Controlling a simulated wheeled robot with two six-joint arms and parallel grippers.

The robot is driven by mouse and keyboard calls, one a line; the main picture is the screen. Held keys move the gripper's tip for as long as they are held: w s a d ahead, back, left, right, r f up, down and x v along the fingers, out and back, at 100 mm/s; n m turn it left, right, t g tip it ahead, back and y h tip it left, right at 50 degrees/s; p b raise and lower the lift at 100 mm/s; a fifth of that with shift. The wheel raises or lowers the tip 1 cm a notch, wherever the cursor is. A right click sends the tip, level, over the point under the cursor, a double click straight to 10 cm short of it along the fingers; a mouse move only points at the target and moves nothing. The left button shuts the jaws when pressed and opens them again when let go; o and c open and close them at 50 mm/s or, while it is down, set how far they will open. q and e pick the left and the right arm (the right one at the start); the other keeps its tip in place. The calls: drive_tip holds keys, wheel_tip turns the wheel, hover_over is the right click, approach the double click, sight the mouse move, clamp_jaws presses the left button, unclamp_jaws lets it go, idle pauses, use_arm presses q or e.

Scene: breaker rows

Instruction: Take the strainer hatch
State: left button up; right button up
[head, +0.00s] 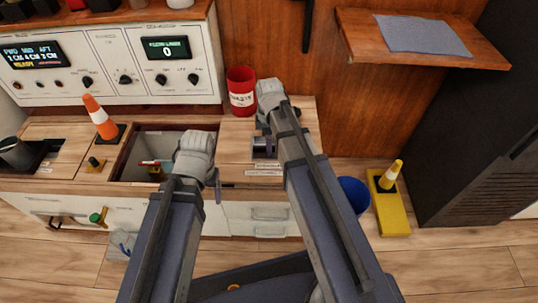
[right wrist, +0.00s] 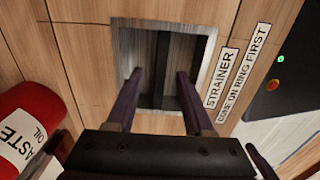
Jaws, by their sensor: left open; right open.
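The strainer place in the wooden counter is a square metal frame (right wrist: 121,52) in the right wrist view, with dark and grey inside. I cannot tell whether a hatch closes it. A label reading STRAINER (right wrist: 222,78) lies beside it. In the head view it shows as a small dark and grey square (head: 264,148), partly hidden by my right arm. My right gripper (right wrist: 157,82) is open above the frame, its fingers apart with nothing visible between them. My left gripper (head: 216,184) is at the counter's front, right of a larger open well; its fingers are mostly hidden.
A red waste oil can (head: 241,92) stands close behind the strainer place. The open well (head: 133,151) holds a red-handled valve. An orange cone (head: 99,118) stands left of it. A blue bucket (head: 352,194) and a yellow block (head: 391,208) are right of the counter.

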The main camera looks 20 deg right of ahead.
wheel_tip(320, 180, down, 2)
drive_tip(key=shift+f+b, duration=0.15)
drive_tip(key=shift+b, duration=0.45)
clamp_jaws()
idle(1.0)
